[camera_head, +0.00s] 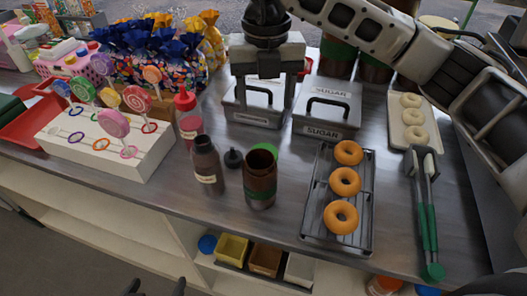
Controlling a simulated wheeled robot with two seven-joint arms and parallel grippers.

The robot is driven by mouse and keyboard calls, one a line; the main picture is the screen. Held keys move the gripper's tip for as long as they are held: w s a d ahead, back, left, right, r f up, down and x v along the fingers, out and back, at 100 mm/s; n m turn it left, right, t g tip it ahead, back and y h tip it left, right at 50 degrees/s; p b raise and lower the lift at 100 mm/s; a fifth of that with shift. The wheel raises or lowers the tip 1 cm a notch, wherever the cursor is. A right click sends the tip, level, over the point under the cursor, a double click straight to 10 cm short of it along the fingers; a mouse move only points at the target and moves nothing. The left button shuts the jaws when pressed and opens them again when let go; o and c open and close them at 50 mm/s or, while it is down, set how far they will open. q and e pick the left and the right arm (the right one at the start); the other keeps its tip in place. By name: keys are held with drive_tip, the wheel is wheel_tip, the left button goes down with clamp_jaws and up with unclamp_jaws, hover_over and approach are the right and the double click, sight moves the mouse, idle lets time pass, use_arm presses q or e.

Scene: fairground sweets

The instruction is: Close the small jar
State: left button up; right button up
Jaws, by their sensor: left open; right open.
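A brown jar with a green band (260,190) stands upright near the table's front edge, its top apparently open. A narrower brown bottle (207,172) with a pale label stands left of it. A small black cap-like piece (233,159) with a knob sits on the table between them. I cannot tell for certain which is the small jar. Two dark tips at the bottom edge look like my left gripper (156,286), open and empty, below the table's front.
A rack (316,224) with three doughnuts lies right of the jar, tongs (426,215) further right. A second sugar box (328,108) stands behind. A red-capped bottle (190,128) and white lollipop stand (133,153) are left. Bare table lies in front of the bottle.

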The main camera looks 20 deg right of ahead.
wheel_tip(320, 180, down, 8)
drive_tip(key=shift+f+p, duration=0.15)
drive_tip(key=shift+p, duration=0.2)
drive_tip(key=shift+w+f, duration=0.1)
drive_tip(key=shift+f, duration=0.35)
drive_tip(key=shift+w+f+p, duration=0.2)
drive_tip(key=shift+f+p, duration=0.3)
drive_tip(key=shift+f, duration=2.1)
drive_tip(key=shift+c, duration=0.3)
drive_tip(key=c, duration=0.5)
